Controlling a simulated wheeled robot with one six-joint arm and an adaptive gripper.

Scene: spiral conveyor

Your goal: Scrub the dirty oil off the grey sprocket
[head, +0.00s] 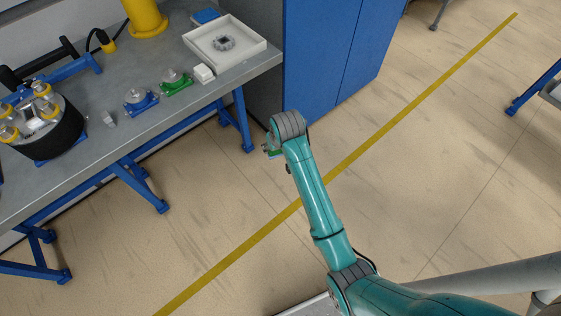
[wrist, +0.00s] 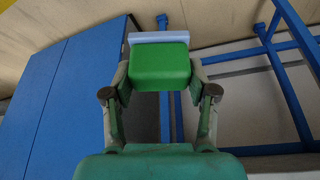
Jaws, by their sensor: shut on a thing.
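The grey sprocket (head: 223,43) lies in a square white tray (head: 258,47) at the far end of the grey workbench in the head view. Its middle looks dark; I cannot tell whether that is oil. My gripper (wrist: 160,76) is shut on a green block with a pale blue face, a scrubber (wrist: 160,66), in the wrist view. In the head view the scrubber (head: 275,153) shows only as a small green edge beyond the arm. It is held out past the bench's front edge, apart from the tray and sprocket.
On the bench (head: 160,122) stand a green fixture (head: 176,84), a blue fixture (head: 140,100), a white block (head: 204,74) and a black round machine (head: 45,125). A blue cabinet (head: 320,50) stands right of the bench. Floor beside the arm is clear.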

